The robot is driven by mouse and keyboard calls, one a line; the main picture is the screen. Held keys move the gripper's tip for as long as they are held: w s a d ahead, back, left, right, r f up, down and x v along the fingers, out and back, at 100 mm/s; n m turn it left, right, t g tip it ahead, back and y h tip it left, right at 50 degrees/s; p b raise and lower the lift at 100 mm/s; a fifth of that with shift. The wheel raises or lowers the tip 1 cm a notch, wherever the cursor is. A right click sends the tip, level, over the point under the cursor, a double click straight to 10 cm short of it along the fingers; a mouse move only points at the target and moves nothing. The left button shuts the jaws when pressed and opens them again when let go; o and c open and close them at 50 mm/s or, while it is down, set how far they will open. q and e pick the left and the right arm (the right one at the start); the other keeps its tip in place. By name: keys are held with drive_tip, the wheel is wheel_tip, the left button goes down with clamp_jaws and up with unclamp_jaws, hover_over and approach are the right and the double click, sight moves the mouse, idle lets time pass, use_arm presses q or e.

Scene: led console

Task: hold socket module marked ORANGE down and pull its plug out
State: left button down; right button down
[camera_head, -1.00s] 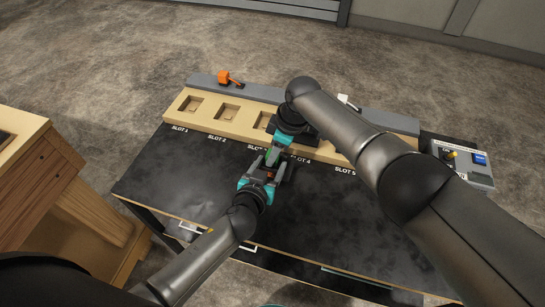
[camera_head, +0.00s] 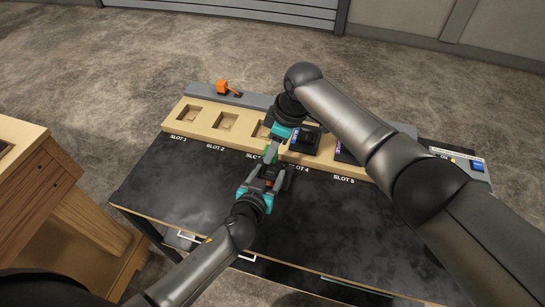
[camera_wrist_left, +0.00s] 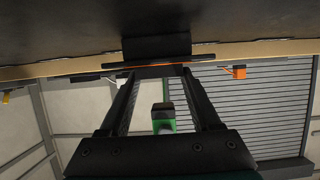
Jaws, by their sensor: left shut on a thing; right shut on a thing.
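My left gripper (camera_head: 268,178) is shut on a dark block, the socket module (camera_wrist_left: 157,47), in front of the slot labels. An orange strip shows along the block's edge in the left wrist view; its marking is not readable. My right gripper (camera_head: 271,157) reaches down just behind it and is shut on a small green piece, which looks like the plug (camera_head: 267,152). The grippers hide much of both parts. I cannot tell whether the plug is still seated. A green piece with a dark end (camera_wrist_left: 163,118) also shows in the left wrist view.
A wooden slot board (camera_head: 207,137) runs behind, with empty recesses at left. A dark module (camera_head: 305,140) sits near slot 4. An orange plug-like part (camera_head: 226,88) is on the grey back rail. The black tabletop (camera_head: 180,185) is clear at left.

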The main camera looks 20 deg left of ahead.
sight(267, 148)
use_arm(q)
drive_tip(key=shift+s+f, duration=0.1)
drive_tip(key=shift+f, duration=0.05)
use_arm(e)
wheel_tip(267, 148, up, 5)
drive_tip(key=shift+f, duration=0.9)
use_arm(q)
drive_tip(key=shift+c, duration=1.9)
unclamp_jaws()
drive_tip(key=o, duration=0.4)
drive_tip(key=shift+c, duration=0.2)
